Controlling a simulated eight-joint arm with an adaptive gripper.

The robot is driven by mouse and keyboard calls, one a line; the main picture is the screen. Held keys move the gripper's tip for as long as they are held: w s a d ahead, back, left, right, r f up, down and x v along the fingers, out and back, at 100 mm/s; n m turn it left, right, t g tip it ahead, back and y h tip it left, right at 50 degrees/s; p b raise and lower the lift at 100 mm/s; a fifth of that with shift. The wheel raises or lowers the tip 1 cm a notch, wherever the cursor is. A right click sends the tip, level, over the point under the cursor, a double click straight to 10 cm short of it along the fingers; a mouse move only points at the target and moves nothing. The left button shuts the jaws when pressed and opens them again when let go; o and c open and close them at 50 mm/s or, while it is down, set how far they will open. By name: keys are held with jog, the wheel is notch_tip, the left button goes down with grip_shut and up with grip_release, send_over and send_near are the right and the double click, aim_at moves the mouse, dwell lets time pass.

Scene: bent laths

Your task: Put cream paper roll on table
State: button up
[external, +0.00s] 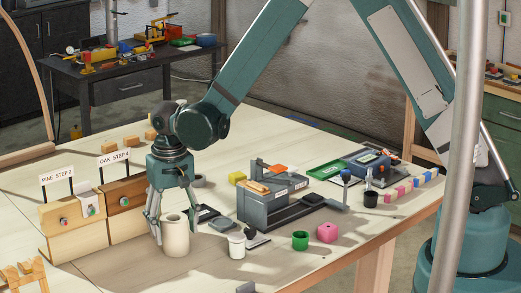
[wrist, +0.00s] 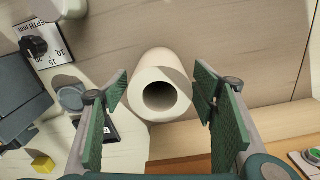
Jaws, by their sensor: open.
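The cream paper roll (external: 176,238) stands upright on the light wooden table (external: 330,248), in front of the oak step box. In the wrist view the cream paper roll (wrist: 158,88) shows its round top with a dark hole. My gripper (external: 171,235) points down over the roll. In the wrist view my gripper (wrist: 162,95) is open, its green-padded fingers apart on either side of the roll, with a visible gap on each side. Whether the roll's base is fully on the table is partly unclear.
A pine box (external: 72,232) and an oak box (external: 124,210) stand at the left. Bare table lies in front.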

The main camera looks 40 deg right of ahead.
jog(key=shift+r, duration=5.6)
jog(key=shift+s+d+r, duration=0.15)
jog(key=shift+d+r, duration=0.25)
jog(key=shift+r, duration=0.1)
jog(key=s+d+r+n+t, duration=0.1)
jog(key=s+d+r+t, duration=0.1)
jog(key=s+d+r, duration=0.45)
jog(key=s+d+r+t, duration=0.1)
jog(key=s+d+r, duration=0.3)
jog(key=d+r, duration=0.55)
jog(key=s+d+r+t, duration=0.1)
jog(key=s+d+t, duration=0.1)
jog(key=s+d, duration=0.4)
jog(key=s+d+r+n+t, duration=0.1)
jog(key=s+d+r+t, duration=0.1)
jog(key=s+d, duration=0.5)
jog(key=s, duration=0.4)
jog(key=shift+s+n, duration=0.25)
jog(key=shift+n, duration=0.05)
